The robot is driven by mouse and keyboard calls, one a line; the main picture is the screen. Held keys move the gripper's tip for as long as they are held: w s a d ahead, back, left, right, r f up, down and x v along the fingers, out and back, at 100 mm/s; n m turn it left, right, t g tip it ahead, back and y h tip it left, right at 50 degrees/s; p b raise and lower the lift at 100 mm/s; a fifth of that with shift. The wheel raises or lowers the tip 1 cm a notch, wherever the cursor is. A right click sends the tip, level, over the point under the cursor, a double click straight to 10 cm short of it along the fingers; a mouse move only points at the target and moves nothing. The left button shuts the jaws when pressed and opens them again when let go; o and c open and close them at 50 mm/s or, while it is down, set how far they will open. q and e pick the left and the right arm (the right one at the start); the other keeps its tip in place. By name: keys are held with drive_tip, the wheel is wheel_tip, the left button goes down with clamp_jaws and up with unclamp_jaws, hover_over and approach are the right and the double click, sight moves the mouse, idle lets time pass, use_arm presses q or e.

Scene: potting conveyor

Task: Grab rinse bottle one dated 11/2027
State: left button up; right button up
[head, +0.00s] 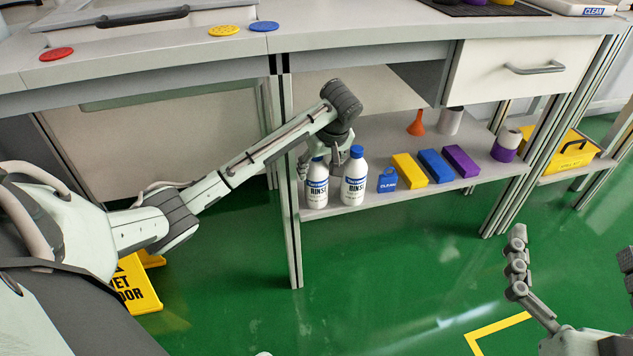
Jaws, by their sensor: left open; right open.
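Two white rinse bottles with blue labels stand upright side by side on the lower shelf. The left rinse bottle (316,186) has its cap mostly hidden behind my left gripper. The right rinse bottle (354,180) shows its blue cap. The date on either bottle is too small to read. My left gripper (318,163) is open at the top of the left bottle, with fingers around or beside its cap; I cannot tell whether they touch. My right gripper (517,262) is open and empty over the green floor at the lower right, away from the bottles.
Right of the bottles on the shelf (333,211) are a blue tag (387,180), yellow (409,169), blue (436,166) and purple (461,161) blocks, an orange funnel (416,124) and rolls. The worktop (370,35) overhangs the shelf. A yellow wet-floor sign (138,287) lies left.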

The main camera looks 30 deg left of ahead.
use_arm(q)
drive_tip(key=b+x, duration=0.1)
drive_tip(key=x, duration=0.3)
drive_tip(key=shift+d, duration=0.1)
drive_tip(key=shift+w+a+f+b, duration=0.2)
drive_tip(key=shift+w+f+b, duration=0.1)
drive_tip(key=shift+f, duration=0.2)
use_arm(e)
drive_tip(key=r+t, duration=0.1)
drive_tip(key=r, duration=0.1)
drive_tip(key=s+r+t, duration=0.1)
drive_tip(key=r+t+y, duration=0.1)
drive_tip(key=r, duration=0.1)
drive_tip(key=shift+s+a+r, duration=0.2)
drive_tip(key=shift+s+r, duration=0.1)
drive_tip(key=shift+s, duration=0.1)
use_arm(q)
drive_tip(key=shift+c, duration=0.5)
drive_tip(key=c, duration=1.2)
